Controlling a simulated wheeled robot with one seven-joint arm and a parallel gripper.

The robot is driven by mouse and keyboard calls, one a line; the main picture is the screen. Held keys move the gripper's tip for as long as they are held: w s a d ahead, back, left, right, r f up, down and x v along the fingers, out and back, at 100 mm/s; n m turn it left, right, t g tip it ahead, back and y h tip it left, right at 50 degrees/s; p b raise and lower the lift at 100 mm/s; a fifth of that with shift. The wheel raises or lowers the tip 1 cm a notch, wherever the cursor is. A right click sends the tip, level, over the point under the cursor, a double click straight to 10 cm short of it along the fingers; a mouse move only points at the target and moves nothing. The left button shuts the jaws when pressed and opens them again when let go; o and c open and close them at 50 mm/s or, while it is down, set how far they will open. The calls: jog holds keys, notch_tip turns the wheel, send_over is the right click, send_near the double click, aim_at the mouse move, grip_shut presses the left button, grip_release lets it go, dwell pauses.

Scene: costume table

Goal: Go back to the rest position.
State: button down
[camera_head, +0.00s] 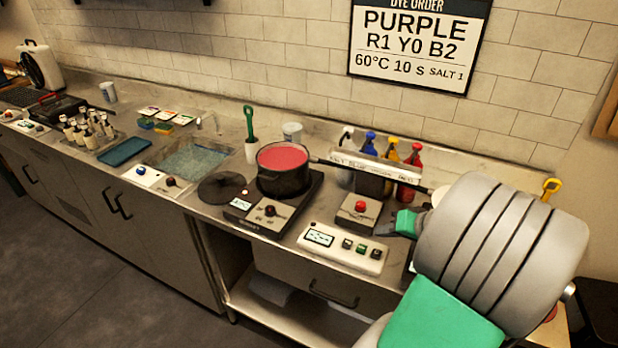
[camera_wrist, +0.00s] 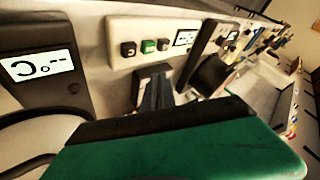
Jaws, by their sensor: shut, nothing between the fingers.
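My gripper (camera_head: 386,229) is at the right of the counter in the head view, low beside the box with the red button (camera_head: 360,209). It holds nothing. Its dark fingers (camera_wrist: 157,95) are close together in the wrist view, in front of the green gripper body. My grey and green arm hides the right end of the counter in the head view.
A pot of red liquid (camera_head: 283,162) sits on a hot plate (camera_head: 262,215), its handle pointing right. A white control box (camera_head: 343,248) stands in front of the gripper. Coloured bottles (camera_head: 410,165) stand behind in a rack. The floor (camera_head: 110,290) in front is clear.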

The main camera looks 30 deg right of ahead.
jog(key=w+a+r+n+g, duration=0.1)
jog(key=w+a+n+g, duration=0.1)
jog(key=a, duration=0.5)
jog(key=w+a+r+n+g, duration=0.1)
jog(key=a+n+g, duration=0.1)
jog(key=a, duration=0.6)
jog(key=s+a+r+n+h, duration=0.1)
jog(key=s+a, duration=0.2)
jog(key=a, duration=0.3)
jog(key=s+a+r+n+h, duration=0.1)
jog(key=s+a+r, duration=0.1)
jog(key=a, duration=0.4)
jog(key=shift+s+a+r+g, duration=0.15)
jog(key=shift+s+a+g, duration=0.25)
jog(key=shift+s, duration=0.4)
jog(key=c, duration=2.2)
grip_release()
